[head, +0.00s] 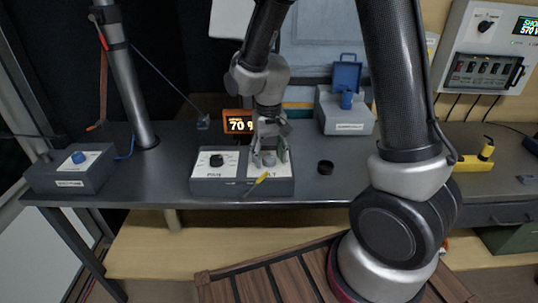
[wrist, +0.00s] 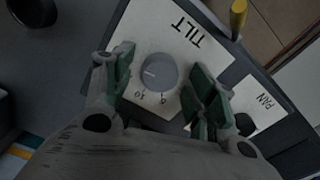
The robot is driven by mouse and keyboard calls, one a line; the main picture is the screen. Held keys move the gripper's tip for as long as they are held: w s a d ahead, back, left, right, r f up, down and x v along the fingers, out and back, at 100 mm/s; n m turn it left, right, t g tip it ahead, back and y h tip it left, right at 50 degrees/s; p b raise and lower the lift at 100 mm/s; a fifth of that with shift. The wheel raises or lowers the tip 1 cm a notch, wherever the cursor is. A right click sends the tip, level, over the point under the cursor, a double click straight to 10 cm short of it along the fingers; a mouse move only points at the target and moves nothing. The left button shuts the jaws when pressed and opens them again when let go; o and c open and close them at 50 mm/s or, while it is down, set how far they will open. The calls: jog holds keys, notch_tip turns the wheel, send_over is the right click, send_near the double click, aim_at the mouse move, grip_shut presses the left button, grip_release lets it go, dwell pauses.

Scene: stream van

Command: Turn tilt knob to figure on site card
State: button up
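The tilt knob (wrist: 158,72) is a round grey dial on a white plate lettered TILT, with scale figures such as 10 and 5 beside it. A pale pointer line shows on its face. My gripper (wrist: 163,82) is open, with its green-padded fingers on either side of the knob and gaps between pads and knob. In the head view my gripper (head: 270,154) points down over the right half of the grey control box (head: 214,188). I cannot make out a site card in either view.
Left of the tilt plate is a black pan knob (head: 216,160). An orange-framed display (head: 238,122) reading 70 stands behind.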

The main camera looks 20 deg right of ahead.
aim_at(269, 157)
jog(key=shift+r, duration=0.1)
notch_tip(269, 157, up, 12)
dwell(0.5)
dwell(0.4)
jog(key=s+d+r+t, duration=0.2)
jog(key=s+d+r, duration=0.3)
jog(key=s+d, duration=0.2)
jog(key=s+d+r+t, duration=0.2)
jog(key=s+d+r, duration=0.2)
jog(key=s+d, duration=0.4)
jog(key=s, duration=0.4)
jog(key=shift+r, duration=0.35)
